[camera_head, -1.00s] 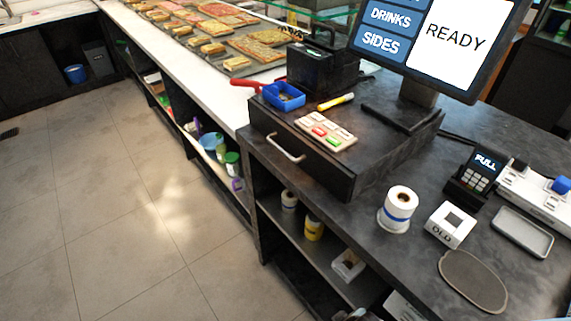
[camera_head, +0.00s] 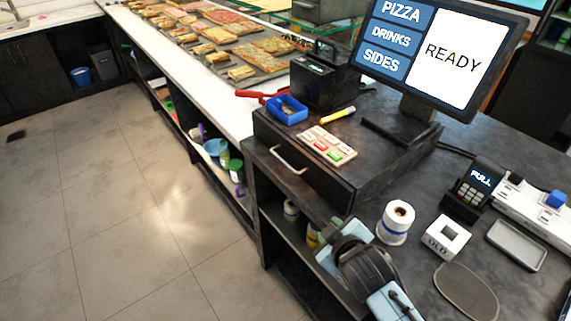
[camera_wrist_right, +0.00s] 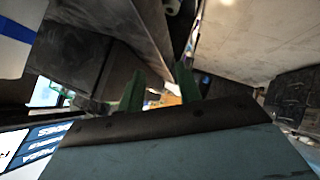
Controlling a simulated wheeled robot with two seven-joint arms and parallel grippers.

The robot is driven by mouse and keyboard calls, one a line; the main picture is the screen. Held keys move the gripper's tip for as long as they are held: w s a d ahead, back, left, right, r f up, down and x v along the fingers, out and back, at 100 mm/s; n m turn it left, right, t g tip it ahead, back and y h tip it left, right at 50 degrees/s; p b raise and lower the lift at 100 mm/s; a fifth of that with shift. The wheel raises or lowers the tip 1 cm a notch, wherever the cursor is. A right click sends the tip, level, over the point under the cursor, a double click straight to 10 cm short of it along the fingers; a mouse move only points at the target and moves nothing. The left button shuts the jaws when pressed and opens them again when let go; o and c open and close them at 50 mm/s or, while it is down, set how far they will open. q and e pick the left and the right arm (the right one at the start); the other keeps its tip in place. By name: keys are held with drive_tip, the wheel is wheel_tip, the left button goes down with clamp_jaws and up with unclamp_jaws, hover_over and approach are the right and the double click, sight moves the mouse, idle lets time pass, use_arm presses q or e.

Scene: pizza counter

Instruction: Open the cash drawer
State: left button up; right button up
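The cash drawer (camera_head: 325,183) is a dark box on the counter with its front closed flush. Its pale bar handle (camera_head: 288,160) is on the front face, toward the left. My right arm's wrist (camera_head: 355,255) shows at the bottom, right of the drawer and below it in the picture, apart from the handle. Its fingers cannot be made out in the head view. In the right wrist view my right gripper (camera_wrist_right: 160,88) shows two green fingers spread apart with nothing between them. My left gripper is not in view.
On the drawer box lie a blue tray (camera_head: 287,110), a yellow marker (camera_head: 338,115) and a button pad (camera_head: 327,146). A large screen (camera_head: 435,50) stands behind. A paper roll (camera_head: 396,222), a white block (camera_head: 447,236) and a card terminal (camera_head: 473,188) stand to the right. The floor at left is clear.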

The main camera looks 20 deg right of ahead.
sight(286, 166)
drive_tip(key=w+a+r+n+t+y, duration=0.1)
drive_tip(key=w+a+r+n+t, duration=0.15)
drive_tip(key=w, duration=0.25)
drive_tip(key=w+a+r+n+t+y, duration=0.1)
drive_tip(key=w+r+n+t, duration=0.15)
drive_tip(key=w, duration=0.25)
drive_tip(key=x, duration=0.8)
drive_tip(key=f+b+x, duration=0.1)
drive_tip(key=x, duration=0.4)
drive_tip(key=shift+s, duration=0.1)
clamp_jaws()
